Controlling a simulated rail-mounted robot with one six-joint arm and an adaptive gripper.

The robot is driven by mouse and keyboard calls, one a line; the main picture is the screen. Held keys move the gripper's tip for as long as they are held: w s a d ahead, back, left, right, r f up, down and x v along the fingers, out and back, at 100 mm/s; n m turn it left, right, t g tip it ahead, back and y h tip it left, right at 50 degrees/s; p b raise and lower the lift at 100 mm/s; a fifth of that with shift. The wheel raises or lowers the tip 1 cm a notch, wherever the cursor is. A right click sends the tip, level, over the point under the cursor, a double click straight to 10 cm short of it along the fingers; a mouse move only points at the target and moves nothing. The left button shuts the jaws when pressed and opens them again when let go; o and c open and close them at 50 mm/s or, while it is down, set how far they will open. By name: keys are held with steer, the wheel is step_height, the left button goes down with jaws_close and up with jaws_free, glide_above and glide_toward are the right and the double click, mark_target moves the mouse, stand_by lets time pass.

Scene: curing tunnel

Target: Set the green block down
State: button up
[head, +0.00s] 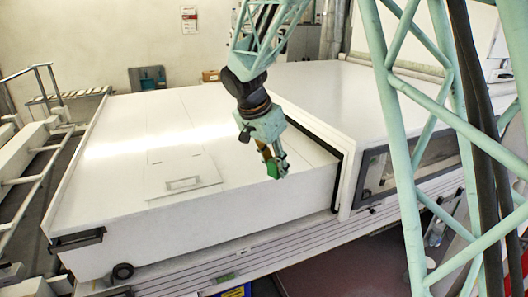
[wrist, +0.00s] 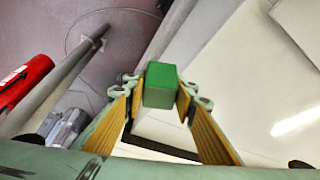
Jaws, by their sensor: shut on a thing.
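The green block (wrist: 160,86) is between the fingers of my gripper (wrist: 160,100) in the wrist view. The yellow-faced finger pads press on it from both sides, so the gripper is shut on it. In the head view the green block (head: 274,169) shows at the tip of my gripper (head: 272,164), which points down. It appears near the front edge of the large white tunnel housing (head: 110,178). I cannot tell how high the block is above the surface.
A hatch with a handle (head: 183,183) lies on the white top to the left. A raised white section with a dark edge (head: 340,190) stands to the right. A red cylinder (wrist: 22,82) and a grey pole (wrist: 70,65) show at left in the wrist view. Much of the white top is clear.

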steer(key=shift+w+a+f+p, duration=0.35)
steer(key=shift+w+a, duration=0.35)
steer(key=shift+w, duration=1.7)
steer(key=shift+w+a+f+p, duration=0.1)
steer(key=shift+w+a+p, duration=0.45)
steer(key=shift+w, duration=1.85)
steer(key=shift+w+a+f+p, duration=0.3)
steer(key=shift+w+a, duration=0.5)
steer(key=shift+w, duration=1.6)
steer(key=shift+w+a, duration=0.1)
steer(key=shift+w, duration=0.3)
steer(key=shift+f+p, duration=0.3)
steer(key=shift+f, duration=1.45)
steer(key=shift+f, duration=0.15)
steer(key=o, duration=0.9)
steer(key=v, duration=1.2)
steer(key=shift+b, duration=0.35)
